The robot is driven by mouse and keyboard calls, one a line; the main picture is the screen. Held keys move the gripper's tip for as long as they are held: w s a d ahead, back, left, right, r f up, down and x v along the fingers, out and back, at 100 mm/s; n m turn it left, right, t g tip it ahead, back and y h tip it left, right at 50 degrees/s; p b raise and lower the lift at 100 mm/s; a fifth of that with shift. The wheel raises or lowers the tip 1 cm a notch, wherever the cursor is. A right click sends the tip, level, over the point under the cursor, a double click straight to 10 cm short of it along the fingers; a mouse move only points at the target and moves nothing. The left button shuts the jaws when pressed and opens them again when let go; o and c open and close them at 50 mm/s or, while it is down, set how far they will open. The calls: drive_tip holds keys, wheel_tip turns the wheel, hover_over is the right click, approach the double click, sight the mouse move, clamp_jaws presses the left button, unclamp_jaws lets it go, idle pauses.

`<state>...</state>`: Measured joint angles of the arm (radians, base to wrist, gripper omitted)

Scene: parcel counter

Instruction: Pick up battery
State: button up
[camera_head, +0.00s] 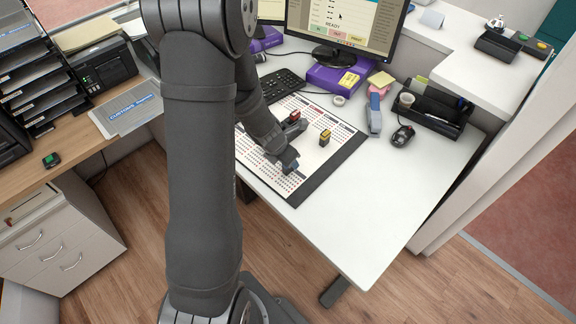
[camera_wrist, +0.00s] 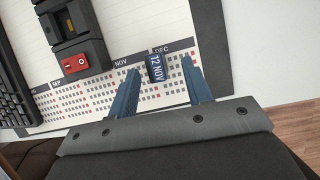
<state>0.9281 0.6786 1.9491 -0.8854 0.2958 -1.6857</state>
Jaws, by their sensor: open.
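A small block with a yellow top and dark sides (camera_head: 325,137) stands on the printed calendar mat; it looks like the battery, though I cannot be sure. My gripper (camera_head: 289,166) is open and empty, low over the mat, left of and nearer than the block. In the wrist view my gripper (camera_wrist: 162,66) has its fingers spread either side of the block, with no clear contact.
A black device with a red block (camera_head: 293,118) is on the mat, left of the yellow block; it also shows in the wrist view (camera_wrist: 80,45). A keyboard (camera_head: 282,86) is behind. A blue stapler (camera_head: 375,113), mouse (camera_head: 402,138) and black organiser (camera_head: 436,110) stand right. The desk's front right is clear.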

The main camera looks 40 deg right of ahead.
drive_tip(key=shift+w+x, duration=0.2)
drive_tip(key=shift+x, duration=1.15)
drive_tip(key=shift+w+x, duration=0.15)
drive_tip(key=shift+x, duration=1.15)
drive_tip(key=shift+a, duration=0.15)
clamp_jaws()
